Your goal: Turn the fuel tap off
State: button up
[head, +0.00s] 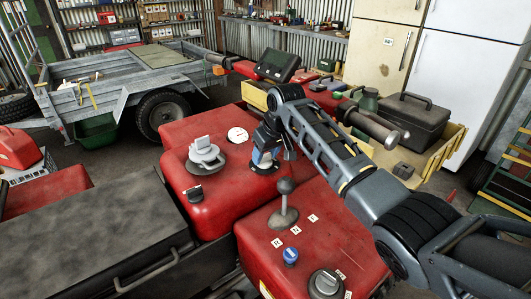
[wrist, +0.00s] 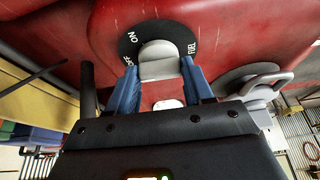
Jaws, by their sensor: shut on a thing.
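The fuel tap (wrist: 158,52) is a grey knob on a round black plate, set on the red bodywork. In the wrist view the plate carries white lettering: ON and OFF at the left, FUEL at the right. My gripper (wrist: 159,68) has its blue fingers on either side of the knob, shut on it. In the head view my gripper (head: 265,157) reaches down onto the red body and mostly hides the tap. I cannot tell which mark the knob points to.
A grey cap (head: 205,155) stands left of my gripper, with a white gauge (head: 238,135) behind it. A black-knobbed lever (head: 284,205), a blue knob (head: 290,256) and a dark round knob (head: 325,284) are nearer. A dark toolbox (head: 413,120) stands at the right.

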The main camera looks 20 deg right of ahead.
dwell(0.4)
jog(key=o, duration=1)
jog(key=shift+o, duration=0.2)
jog(key=shift+r, duration=0.1)
jog(key=b+v, duration=0.1)
jog(key=v, duration=0.6)
jog(key=shift+r, duration=0.25)
jog(key=shift+s+f, duration=0.1)
jog(key=shift+s, duration=0.1)
